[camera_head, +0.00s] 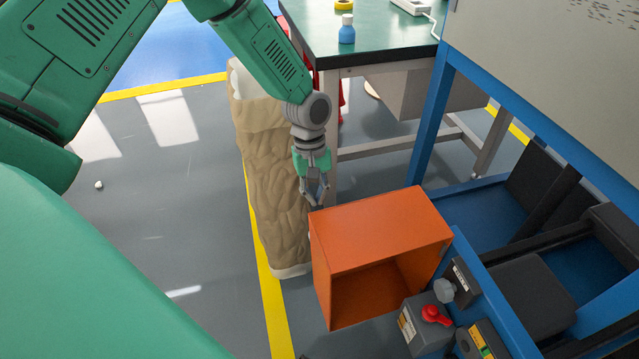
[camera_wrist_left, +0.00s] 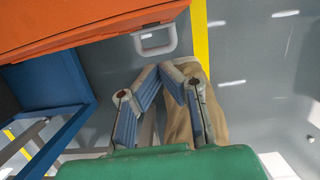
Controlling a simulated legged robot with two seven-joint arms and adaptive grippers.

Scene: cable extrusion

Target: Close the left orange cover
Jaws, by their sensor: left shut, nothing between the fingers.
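The orange cover (camera_head: 375,238) is a box-like shell at the left side of the blue machine frame in the head view, its hollow side facing the front. In the left wrist view the orange cover (camera_wrist_left: 75,25) fills the top left, with a pale handle (camera_wrist_left: 155,40) on its side. My left gripper (camera_head: 318,203) is near the cover's upper left corner. In the left wrist view my left gripper (camera_wrist_left: 172,70) is shut and empty, its fingertips close together just short of the handle. I cannot tell from the views whether they touch it. My right gripper is out of view.
A control box with a red knob (camera_head: 435,315) stands at the front right of the cover. A beige sack-like column (camera_head: 270,165) stands behind my left gripper. A green-topped table (camera_head: 390,35) is at the back. The grey floor at left is mostly clear.

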